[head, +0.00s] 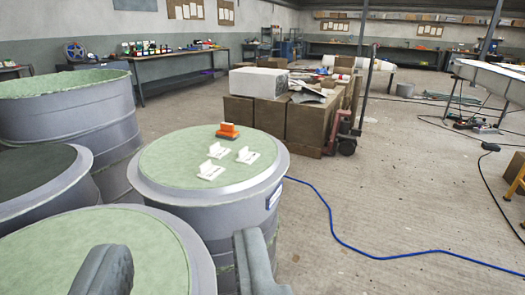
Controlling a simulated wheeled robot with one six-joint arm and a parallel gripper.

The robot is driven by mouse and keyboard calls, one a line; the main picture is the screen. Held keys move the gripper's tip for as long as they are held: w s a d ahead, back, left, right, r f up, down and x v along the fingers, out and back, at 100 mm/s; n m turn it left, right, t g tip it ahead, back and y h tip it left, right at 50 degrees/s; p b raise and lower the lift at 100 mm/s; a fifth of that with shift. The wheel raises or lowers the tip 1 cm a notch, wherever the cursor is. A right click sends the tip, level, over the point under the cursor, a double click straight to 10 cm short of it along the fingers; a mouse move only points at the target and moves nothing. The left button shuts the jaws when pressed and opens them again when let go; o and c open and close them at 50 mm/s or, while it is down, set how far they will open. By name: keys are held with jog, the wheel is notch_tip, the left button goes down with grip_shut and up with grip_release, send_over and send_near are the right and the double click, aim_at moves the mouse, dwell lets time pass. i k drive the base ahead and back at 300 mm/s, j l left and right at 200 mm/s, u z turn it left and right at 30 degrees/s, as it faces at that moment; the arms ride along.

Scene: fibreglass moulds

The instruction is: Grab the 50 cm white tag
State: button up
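Three white tags stand on the pale green top of a grey round mould (161,186) in the head view. One tag (218,150) is at the back left, one (248,156) at the right and one (209,170) at the front. Their markings are too small to read, so I cannot tell which is the 50 cm one. An orange object (228,131) sits just behind them. My gripper (182,260) is at the bottom of the view with its two fingers wide apart. It is empty, nearer to me than the tags and apart from them.
More grey moulds (66,108) stand close at the left and front. Behind are stacked brown boxes (305,122) and a red pallet jack (346,130). A blue hose (345,240) crosses the floor. Benches line the walls. The floor to the right is mostly open.

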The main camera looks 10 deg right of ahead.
aim_at(215, 152)
jog(key=l, duration=0.55)
jog(key=i+l, duration=0.2)
jog(key=l, duration=0.15)
jog(key=i+l+u, duration=0.15)
jog(key=i+l, duration=0.2)
jog(key=l, duration=0.3)
jog(key=i+l+u, duration=0.15)
jog(key=l, duration=0.2)
jog(key=i+l, duration=0.2)
jog(key=l, duration=0.15)
jog(key=i+u, duration=0.3)
jog(key=i, duration=0.65)
jog(key=i+j, duration=0.1)
jog(key=i, duration=0.15)
